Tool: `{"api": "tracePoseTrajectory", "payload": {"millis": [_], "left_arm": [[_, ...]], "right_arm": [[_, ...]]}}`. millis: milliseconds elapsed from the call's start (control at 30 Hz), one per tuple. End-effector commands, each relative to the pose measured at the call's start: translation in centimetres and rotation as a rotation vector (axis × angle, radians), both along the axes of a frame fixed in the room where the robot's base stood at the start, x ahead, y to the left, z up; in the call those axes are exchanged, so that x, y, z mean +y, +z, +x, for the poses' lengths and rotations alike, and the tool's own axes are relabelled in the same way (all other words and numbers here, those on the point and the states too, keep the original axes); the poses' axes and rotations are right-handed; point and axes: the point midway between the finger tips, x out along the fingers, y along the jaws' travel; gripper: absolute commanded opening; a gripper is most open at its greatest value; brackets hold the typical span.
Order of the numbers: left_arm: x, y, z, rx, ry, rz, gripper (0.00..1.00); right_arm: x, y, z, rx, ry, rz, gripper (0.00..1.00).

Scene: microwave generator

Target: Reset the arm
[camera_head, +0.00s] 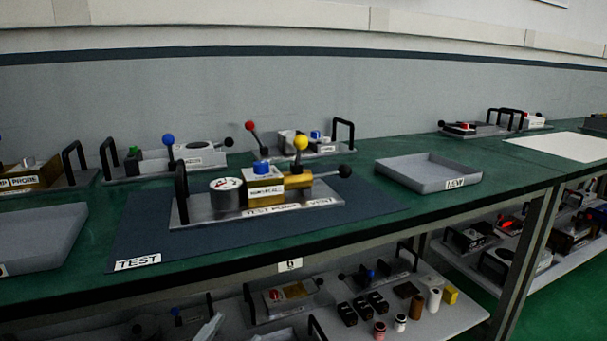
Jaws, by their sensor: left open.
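Of my left gripper (208,328), only a small pale part seems to show at the bottom edge, low in front of the bench and left of centre. The rest of it is cut off or lost in shadow. It is apart from the fixture on the bench top, and nothing shows held in it. My right gripper is not in view. On the bench, a test fixture (257,208) stands on a dark blue mat (140,232) labelled TEST. It has a round gauge, a brass block with a blue knob, a yellow-knobbed lever and two black handles.
A grey tray (428,172) sits right of the mat, another grey tray (40,236) at the left. Several fixtures with knobbed levers line the back of the green bench (350,243). The lower shelf (450,318) holds small parts. A white sheet (562,146) lies far right.

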Motion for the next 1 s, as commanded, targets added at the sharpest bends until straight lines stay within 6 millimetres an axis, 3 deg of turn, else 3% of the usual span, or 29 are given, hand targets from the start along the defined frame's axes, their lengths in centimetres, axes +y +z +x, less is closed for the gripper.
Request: {"api": "tracePoseTrajectory", "payload": {"millis": [33, 200, 300, 500, 567, 1000], "left_arm": [[1.1, -3.2, -0.9, 0.116, 0.042, -0.011, 0.61], [4.5, -12.6, -5.0, 0.471, 0.157, -0.026, 0.61], [5.9, -17.0, -8.4, 0.654, 0.203, -0.027, 0.61], [8.0, -23.8, -16.0, 0.975, 0.265, -0.022, 0.61], [8.0, -21.3, -15.5, 0.958, 0.265, -0.02, 0.61], [8.8, -12.5, -15.9, 0.942, 0.282, -0.001, 0.61]], "right_arm": [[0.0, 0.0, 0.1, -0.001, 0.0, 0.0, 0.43], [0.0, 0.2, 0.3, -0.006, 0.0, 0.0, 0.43], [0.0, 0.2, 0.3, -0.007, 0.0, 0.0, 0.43], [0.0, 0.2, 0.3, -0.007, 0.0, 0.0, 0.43], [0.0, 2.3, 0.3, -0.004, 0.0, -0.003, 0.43], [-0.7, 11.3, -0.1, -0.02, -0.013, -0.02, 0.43]]}}
